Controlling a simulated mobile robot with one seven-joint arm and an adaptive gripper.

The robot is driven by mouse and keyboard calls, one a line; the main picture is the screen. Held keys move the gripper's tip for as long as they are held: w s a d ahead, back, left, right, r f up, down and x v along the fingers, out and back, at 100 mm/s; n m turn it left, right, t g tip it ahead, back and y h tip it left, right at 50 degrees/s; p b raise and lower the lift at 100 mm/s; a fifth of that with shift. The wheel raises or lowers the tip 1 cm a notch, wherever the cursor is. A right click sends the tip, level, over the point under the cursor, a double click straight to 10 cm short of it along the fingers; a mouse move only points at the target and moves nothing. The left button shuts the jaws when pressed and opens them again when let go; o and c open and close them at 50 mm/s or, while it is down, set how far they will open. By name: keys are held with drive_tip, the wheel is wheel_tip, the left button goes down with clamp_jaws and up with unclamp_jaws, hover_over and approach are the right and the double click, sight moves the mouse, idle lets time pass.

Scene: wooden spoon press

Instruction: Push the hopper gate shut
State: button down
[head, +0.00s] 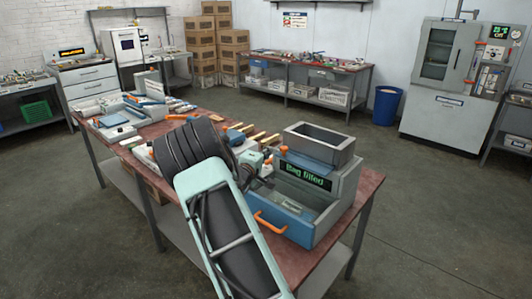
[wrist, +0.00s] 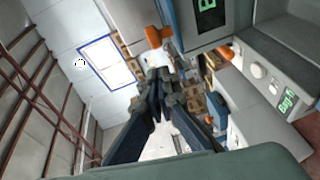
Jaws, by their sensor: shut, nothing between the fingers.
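The hopper machine (head: 344,200) stands at the near right end of the table, with an open grey hopper box (head: 318,142) on top and a display reading "Bag filled". An orange knob (head: 283,150) sits at the hopper's left side, by a blue strip under the box that seems to be the gate. How far the gate is open cannot be told. My gripper (wrist: 158,76) is shut and empty. In the wrist view its fingertips are close to the orange knob (wrist: 153,37); whether they touch is unclear. In the head view my arm partly hides the gripper.
An orange drawer handle (head: 270,224) sticks out low on the machine's front. Tools and blocks crowd the table (head: 333,254) to the left. A blue bin (head: 387,105) and a grey cabinet (head: 446,105) stand behind.

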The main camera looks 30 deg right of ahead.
drive_tip(key=b+v, duration=0.1)
drive_tip(key=v, duration=0.9)
drive_tip(key=shift+a, duration=0.2)
